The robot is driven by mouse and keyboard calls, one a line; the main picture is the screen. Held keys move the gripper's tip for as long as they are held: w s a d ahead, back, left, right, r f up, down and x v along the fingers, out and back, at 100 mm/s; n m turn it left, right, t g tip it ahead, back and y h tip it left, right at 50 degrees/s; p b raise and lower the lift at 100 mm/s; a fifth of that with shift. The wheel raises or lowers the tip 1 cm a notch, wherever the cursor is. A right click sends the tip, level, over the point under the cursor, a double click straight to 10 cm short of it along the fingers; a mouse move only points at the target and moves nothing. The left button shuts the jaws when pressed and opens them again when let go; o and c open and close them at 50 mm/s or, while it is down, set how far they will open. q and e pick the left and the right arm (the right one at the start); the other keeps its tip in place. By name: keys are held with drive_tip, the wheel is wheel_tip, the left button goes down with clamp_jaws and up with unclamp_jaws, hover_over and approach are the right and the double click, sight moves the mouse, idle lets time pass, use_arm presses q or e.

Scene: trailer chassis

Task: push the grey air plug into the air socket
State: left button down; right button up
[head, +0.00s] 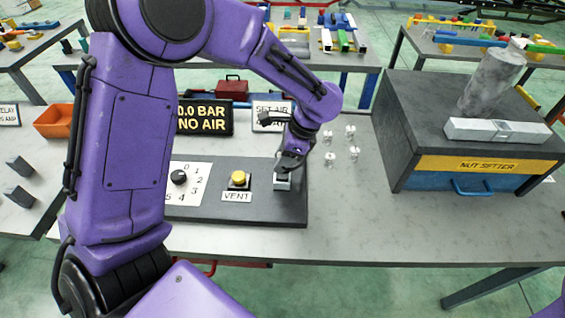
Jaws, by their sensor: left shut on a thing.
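My left arm comes in from the left and reaches over the dark panel (270,212) on the workbench. My left gripper (289,166) points down at the panel's right end and is shut on the grey air plug, which the dark fingers mostly hide. Directly below the fingers is a small light grey block (283,183), which looks like the air socket. I cannot tell how deep the plug sits in it. My right gripper is out of view.
The panel has a yellow VENT button (238,178) and a numbered dial (179,177). Behind it, a display (204,116) reads "0.0 BAR NO AIR". Several small clear pieces (354,153) lie to the right, before the NUT SETTER box (485,164). The front right bench is clear.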

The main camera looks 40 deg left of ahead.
use_arm(q)
drive_tip(key=shift+s+d+f, duration=0.1)
drive_tip(key=shift+s+f, duration=0.1)
drive_tip(key=shift+f, duration=0.4)
drive_tip(key=shift+s+f, duration=0.15)
drive_tip(key=shift+f, duration=0.4)
drive_tip(key=shift+w+f, duration=0.2)
drive_tip(key=shift+w, duration=0.05)
drive_tip(key=c, duration=0.8)
unclamp_jaws()
drive_tip(key=shift+o, duration=0.4)
drive_tip(key=shift+r, duration=0.1)
drive_tip(key=shift+s, duration=0.15)
drive_tip(key=v, duration=1.2)
drive_tip(key=shift+b, duration=0.35)
